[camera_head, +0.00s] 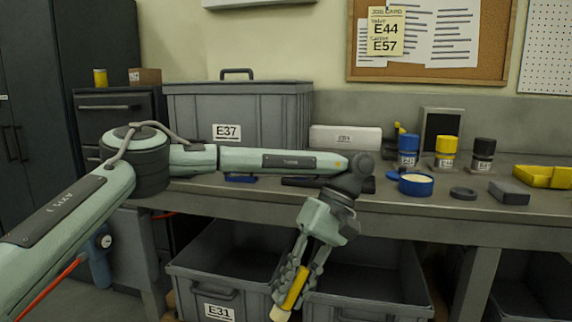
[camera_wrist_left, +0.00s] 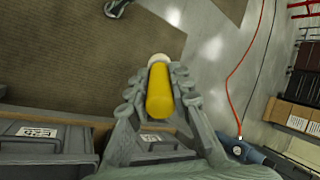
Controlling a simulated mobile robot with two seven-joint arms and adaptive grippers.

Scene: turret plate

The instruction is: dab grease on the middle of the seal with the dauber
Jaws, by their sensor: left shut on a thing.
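My left gripper (camera_head: 291,284) is shut on the dauber (camera_head: 295,288), which has a yellow handle and a pale tip pointing down. It hangs in front of the bench, below the top, before the lower bins. In the left wrist view the dauber (camera_wrist_left: 160,92) sits between the fingers (camera_wrist_left: 160,98), its pale end away from me. An open blue tin (camera_head: 416,189) with cream-coloured contents, which look like grease, stands on the bench. A flat dark ring (camera_head: 463,193), which may be the seal, lies to its right. My right gripper is not in view.
Blue, yellow and black-capped containers (camera_head: 446,150) stand behind the tin. A dark block (camera_head: 509,192) and a yellow tray (camera_head: 545,176) are at the right. A large grey lidded box (camera_head: 240,112) stands at the back left. Open grey bins (camera_head: 365,308) sit under the bench (camera_head: 440,214).

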